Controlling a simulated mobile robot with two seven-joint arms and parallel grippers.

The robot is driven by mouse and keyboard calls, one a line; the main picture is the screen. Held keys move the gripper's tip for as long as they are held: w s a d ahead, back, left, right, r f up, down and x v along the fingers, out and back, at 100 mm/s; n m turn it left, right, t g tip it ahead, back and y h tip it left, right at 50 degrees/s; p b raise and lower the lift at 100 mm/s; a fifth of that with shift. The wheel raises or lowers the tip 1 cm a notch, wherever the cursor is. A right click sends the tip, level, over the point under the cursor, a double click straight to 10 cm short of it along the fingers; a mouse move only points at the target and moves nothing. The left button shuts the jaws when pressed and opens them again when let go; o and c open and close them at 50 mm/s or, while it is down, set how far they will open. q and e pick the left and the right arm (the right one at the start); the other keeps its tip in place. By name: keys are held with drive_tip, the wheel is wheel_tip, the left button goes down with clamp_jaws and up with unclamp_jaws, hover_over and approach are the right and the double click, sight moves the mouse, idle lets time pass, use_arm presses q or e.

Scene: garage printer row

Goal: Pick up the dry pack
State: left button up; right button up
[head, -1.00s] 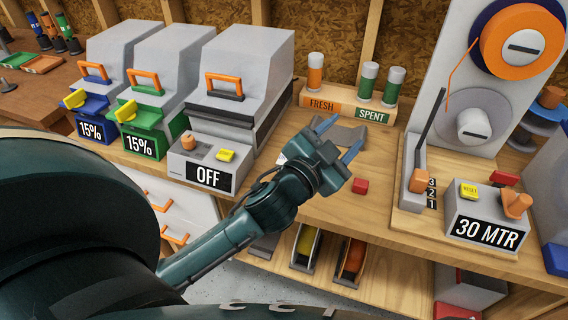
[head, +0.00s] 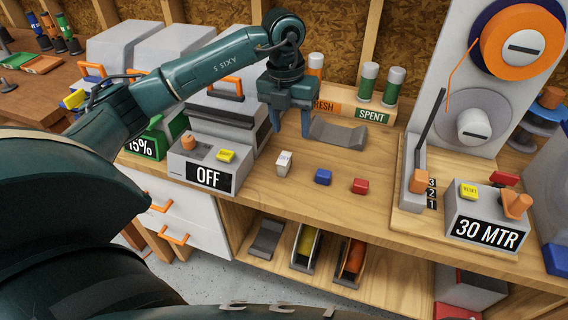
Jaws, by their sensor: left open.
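The rack (head: 396,110) at the back of the bench has an orange part labelled FRESH and a white part labelled SPENT. One pack with an orange body and pale cap (head: 315,64) stands upright at the FRESH end, its lower part hidden by my gripper. Two green packs with pale caps, one (head: 368,79) and another (head: 393,85), stand at the SPENT end. My left gripper (head: 290,122) is open and empty, pointing down in front of the rack's left end. It is left of and nearer than the orange pack. My right gripper is not in view.
A grey cradle (head: 338,134) sits just right of my gripper. A grey box marked OFF (head: 207,172) stands left; the spool machine (head: 463,115) stands right.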

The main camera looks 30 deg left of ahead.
use_arm(q)
drive_tip(key=a+y, duration=0.1)
drive_tip(key=a, duration=0.1)
hover_over(284, 158)
drive_tip(key=shift+n, duration=0.3)
drive_tip(key=f, duration=0.4)
drive_tip(key=f+p, duration=0.1)
drive_tip(key=f, duration=0.1)
drive_tip(key=shift+s+a+f, duration=0.15)
drive_tip(key=shift+s, duration=0.2)
drive_tip(key=shift+w+f+p, duration=0.2)
drive_tip(key=shift+f+p, duration=0.1)
drive_tip(key=shift+f, duration=1.25)
drive_tip(key=shift+w+f+p, duration=0.2)
drive_tip(key=shift+f+p, duration=0.05)
drive_tip(key=shift+f, duration=1.3)
drive_tip(key=c, duration=1.1)
